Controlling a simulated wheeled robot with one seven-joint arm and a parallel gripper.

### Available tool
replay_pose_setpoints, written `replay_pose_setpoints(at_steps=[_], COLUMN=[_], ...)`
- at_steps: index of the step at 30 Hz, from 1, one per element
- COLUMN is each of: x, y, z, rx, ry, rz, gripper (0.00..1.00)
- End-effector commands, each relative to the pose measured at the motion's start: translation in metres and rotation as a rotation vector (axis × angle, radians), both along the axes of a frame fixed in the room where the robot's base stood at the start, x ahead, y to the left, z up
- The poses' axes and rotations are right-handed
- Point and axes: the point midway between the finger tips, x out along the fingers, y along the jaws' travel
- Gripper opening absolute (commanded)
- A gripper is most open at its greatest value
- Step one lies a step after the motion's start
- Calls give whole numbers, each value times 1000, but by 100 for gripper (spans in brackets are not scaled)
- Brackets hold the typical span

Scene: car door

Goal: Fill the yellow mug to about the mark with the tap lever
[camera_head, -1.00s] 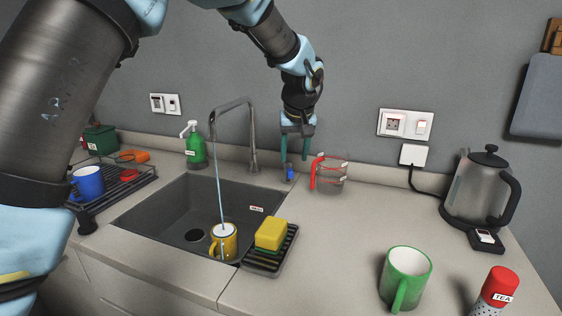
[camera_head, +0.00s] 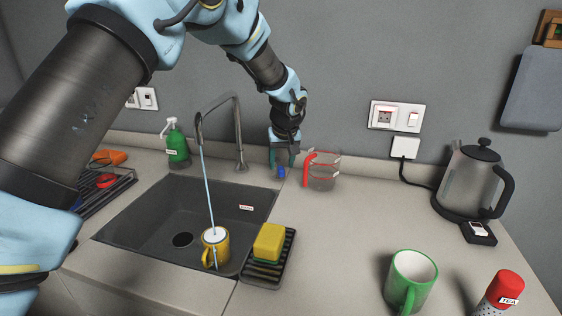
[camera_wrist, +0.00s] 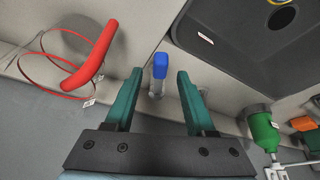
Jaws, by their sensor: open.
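The yellow mug (camera_head: 222,247) stands upright in the dark sink under the spout of the grey tap (camera_head: 238,130). A thin stream of water (camera_head: 207,185) runs from the spout into it. I cannot make out the mark or the level clearly. The tap lever with its blue tip (camera_head: 282,172) stands right of the tap base; its blue tip also shows in the wrist view (camera_wrist: 160,64). My gripper (camera_head: 282,164) is open at the lever, and in the wrist view the lever shows between its two green fingers, with gaps on both sides.
A clear jug with red handle and bands (camera_head: 321,172) stands close right of my gripper. A yellow sponge (camera_head: 269,242) lies on a black rack (camera_head: 264,271) beside the mug. A green mug (camera_head: 410,279), a tea tin (camera_head: 500,291) and a kettle (camera_head: 470,183) stand farther right.

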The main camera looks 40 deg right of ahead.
Motion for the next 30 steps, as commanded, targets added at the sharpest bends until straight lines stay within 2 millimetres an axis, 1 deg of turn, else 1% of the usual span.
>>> replay_pose_setpoints(at_steps=[3, 6, 16, 30], x=[5, 7, 8, 8], y=[-3, -4, -5, -5], z=[-11, -18, -22, -21], rx=[0, 0, -1, -1], ry=[0, -1, -1, -1], rz=[1, 1, 1, 1], gripper=[55, 55, 55, 2])
